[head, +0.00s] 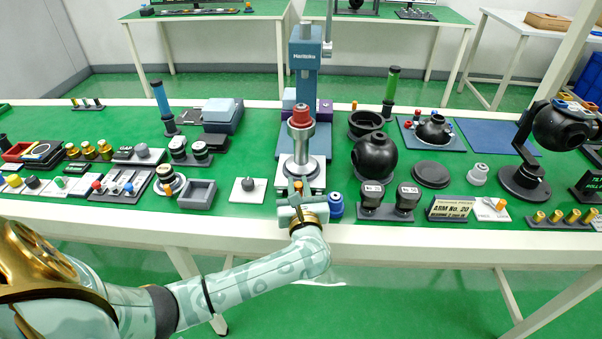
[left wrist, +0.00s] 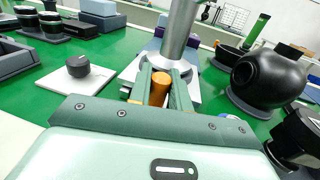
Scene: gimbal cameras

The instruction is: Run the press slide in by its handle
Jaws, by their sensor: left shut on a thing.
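The blue press (head: 305,65) stands at the middle of the green-topped table. Its pale slide (head: 314,181) lies in front of it and carries a silver cylinder part (head: 302,140) with a red top. The slide also shows in the left wrist view (left wrist: 133,73). My left gripper (head: 298,196) is at the slide's near end, by the table's front edge. It is shut on the orange handle (left wrist: 159,88), which stands between the fingers in the left wrist view. The fingers hide part of the handle in the head view. My right gripper is not in view.
A blue-capped part (head: 336,205) stands close to the right of my left gripper. A white plate with a dark knob (head: 248,185) lies to the left. A black sphere housing (head: 375,156) and two dark blocks (head: 388,197) are to the right.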

